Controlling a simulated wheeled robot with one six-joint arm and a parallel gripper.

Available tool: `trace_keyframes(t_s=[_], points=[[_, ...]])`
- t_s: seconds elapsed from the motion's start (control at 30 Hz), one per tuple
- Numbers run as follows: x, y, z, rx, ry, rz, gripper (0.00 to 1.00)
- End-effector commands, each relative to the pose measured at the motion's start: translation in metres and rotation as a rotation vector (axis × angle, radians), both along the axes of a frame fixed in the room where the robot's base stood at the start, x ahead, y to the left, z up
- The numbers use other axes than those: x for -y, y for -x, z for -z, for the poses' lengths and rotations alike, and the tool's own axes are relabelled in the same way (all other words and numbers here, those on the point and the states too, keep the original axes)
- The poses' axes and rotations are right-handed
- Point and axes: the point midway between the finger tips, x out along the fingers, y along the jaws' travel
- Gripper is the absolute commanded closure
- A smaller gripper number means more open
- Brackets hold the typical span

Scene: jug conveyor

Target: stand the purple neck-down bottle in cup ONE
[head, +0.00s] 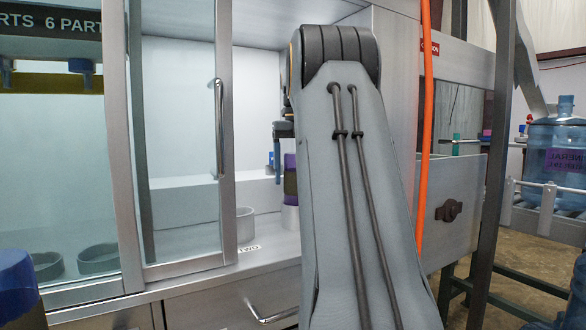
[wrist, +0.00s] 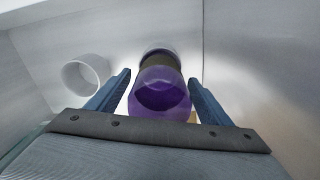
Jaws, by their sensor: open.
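The purple bottle (head: 290,162) has a dark olive band and is upright inside the cabinet. Its lower end meets a pale grey cylinder (head: 290,217), which looks like a cup; my arm hides part of both. In the wrist view the bottle (wrist: 160,95) is between the two blue fingers of my open gripper (wrist: 160,92), with gaps on both sides. An empty grey cup (head: 245,224) stands to its left, and it also shows in the wrist view (wrist: 85,76). A label reading ONE (head: 248,248) lies on the ledge in front of that cup.
A framed glass door (head: 180,130) with a handle (head: 219,130) stands left of the opening. More grey cups (head: 98,259) are behind glass. A blue-capped object (head: 15,285) is at the lower left. An orange hose (head: 425,120) hangs right of my arm.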

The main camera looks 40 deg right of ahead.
Motion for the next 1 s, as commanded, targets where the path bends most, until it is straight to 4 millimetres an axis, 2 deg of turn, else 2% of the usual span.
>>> trace_keyframes(t_s=[0.17, 0.4, 0.63, 0.8, 1.0], points=[[0.001, -0.001, -0.016, 0.003, 0.001, 0.000, 0.27], [0.001, -0.001, -0.061, 0.003, 0.003, 0.000, 0.27], [0.001, -0.001, -0.097, 0.002, 0.002, 0.000, 0.27], [0.001, -0.001, -0.112, 0.002, 0.001, 0.000, 0.27], [0.000, 0.000, -0.120, 0.003, 0.003, 0.000, 0.27]])
